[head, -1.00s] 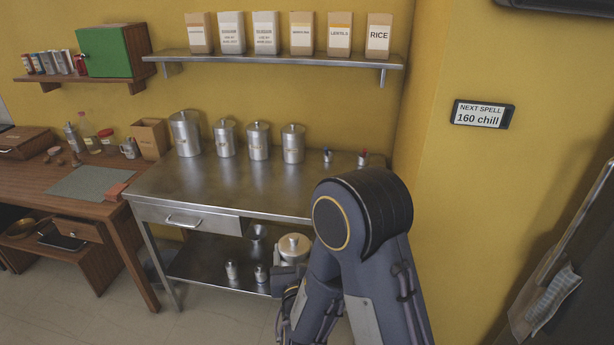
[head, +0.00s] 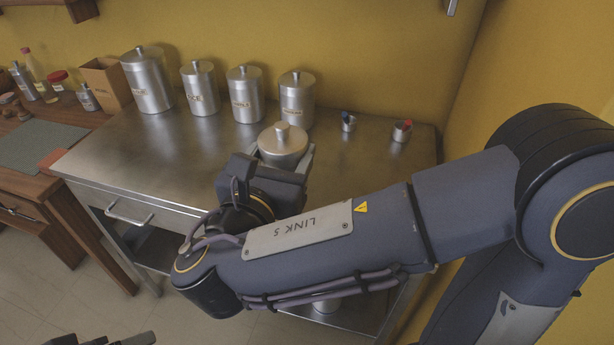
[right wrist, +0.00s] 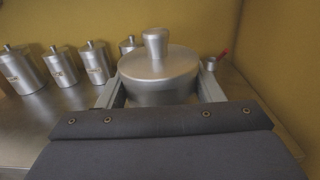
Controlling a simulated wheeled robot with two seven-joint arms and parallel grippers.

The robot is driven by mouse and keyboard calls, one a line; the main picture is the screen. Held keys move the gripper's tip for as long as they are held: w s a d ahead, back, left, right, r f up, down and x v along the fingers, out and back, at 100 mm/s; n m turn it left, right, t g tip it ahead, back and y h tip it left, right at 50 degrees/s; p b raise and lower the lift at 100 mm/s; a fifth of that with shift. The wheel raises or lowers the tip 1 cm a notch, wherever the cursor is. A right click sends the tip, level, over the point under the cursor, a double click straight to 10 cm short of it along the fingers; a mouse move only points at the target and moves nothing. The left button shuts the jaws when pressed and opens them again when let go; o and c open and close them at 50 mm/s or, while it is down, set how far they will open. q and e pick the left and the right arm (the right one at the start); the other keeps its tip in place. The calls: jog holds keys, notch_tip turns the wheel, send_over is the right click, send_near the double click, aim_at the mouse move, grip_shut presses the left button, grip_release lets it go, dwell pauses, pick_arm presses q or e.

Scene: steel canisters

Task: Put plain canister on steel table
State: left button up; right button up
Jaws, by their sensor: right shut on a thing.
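The plain canister (head: 283,138), a round steel pot with a knobbed lid and no label in sight, is upright in my right gripper (head: 282,154). In the right wrist view the canister (right wrist: 158,72) sits between the two fingers, which are shut on its sides. It shows over the front part of the steel table (head: 150,165). Its base is hidden, so I cannot tell whether it touches the tabletop. Grey parts at the bottom left edge of the head view look like my left gripper (head: 110,340); its jaws are unclear.
Several labelled steel canisters (head: 243,95) stand along the back of the table. Two small cups (head: 348,122) (head: 401,132) stand at the back right. The tabletop's left and middle are clear. A wooden desk (head: 60,205) adjoins on the left.

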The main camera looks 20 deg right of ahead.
jog(key=shift+w+d+f, duration=0.1)
jog(key=shift+w+f, duration=0.05)
jog(key=w+d+f+b, duration=0.1)
jog(key=w+f, duration=0.3)
jog(key=w+d+f+b, duration=0.1)
jog(key=w+d+f, duration=0.1)
jog(key=w+f, duration=0.2)
jog(key=w+d+f+b, duration=0.2)
jog(key=w+f, duration=0.2)
jog(key=shift+w+d, duration=0.15)
jog(key=shift+w, duration=0.15)
jog(key=shift+f, duration=0.3)
